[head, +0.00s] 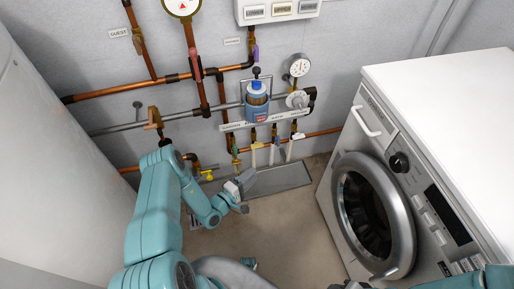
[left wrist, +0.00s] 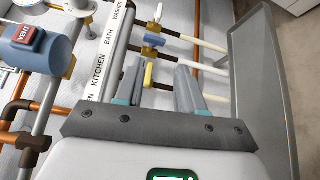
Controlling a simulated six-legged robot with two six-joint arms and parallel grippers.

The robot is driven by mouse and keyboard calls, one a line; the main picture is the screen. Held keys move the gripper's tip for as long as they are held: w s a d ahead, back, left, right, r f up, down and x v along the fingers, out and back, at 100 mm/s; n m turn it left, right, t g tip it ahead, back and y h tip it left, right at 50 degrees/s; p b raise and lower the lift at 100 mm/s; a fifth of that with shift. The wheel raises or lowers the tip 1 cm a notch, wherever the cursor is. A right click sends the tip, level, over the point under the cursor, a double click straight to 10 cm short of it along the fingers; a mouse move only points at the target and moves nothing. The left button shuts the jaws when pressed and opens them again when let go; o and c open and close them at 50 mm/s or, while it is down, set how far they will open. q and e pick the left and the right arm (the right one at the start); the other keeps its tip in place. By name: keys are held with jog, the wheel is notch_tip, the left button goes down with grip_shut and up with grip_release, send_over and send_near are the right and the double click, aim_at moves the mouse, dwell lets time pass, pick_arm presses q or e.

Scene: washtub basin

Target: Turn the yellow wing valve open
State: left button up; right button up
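A small yellow wing handle (left wrist: 149,75) sits on a branch of the labelled manifold in the left wrist view, lined up between my fingertips. My left gripper (left wrist: 160,68) is open, its two grey fingers apart with nothing held. I cannot tell from this view whether either finger touches the handle. In the head view my left gripper (head: 244,179) is low, just below the manifold's valves. Another yellow handle (head: 207,174) shows on a low pipe left of the gripper. My right arm (head: 497,279) shows only at the bottom right; its fingers cannot be made out.
The white label strip (head: 265,121) runs above the branch valves, with a blue vented unit (head: 256,100) over it. A blue handle (left wrist: 154,40) neighbours the yellow one. A grey tray (head: 277,180) lies below. A washing machine (head: 420,160) stands right; floor between is clear.

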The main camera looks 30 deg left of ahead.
aim_at(258, 144)
pick_arm(q)
jog(key=w+a+y, duration=0.1)
jog(key=a+y, duration=0.3)
jog(key=a, duration=0.1)
jog(key=shift+n+t, duration=0.4)
jog(key=shift+n, duration=0.1)
jog(key=w+b, duration=0.1)
jog(key=w, duration=0.3)
jog(key=w+b, duration=0.1)
jog(key=w, duration=0.4)
jog(key=w+a+f+b, duration=0.1)
jog(key=w, duration=0.3)
jog(key=shift+w, duration=0.25)
jog(key=shift+w+r+b, duration=0.15)
jog(key=shift+w+b, duration=0.15)
jog(key=shift+w, duration=0.35)
grip_shut()
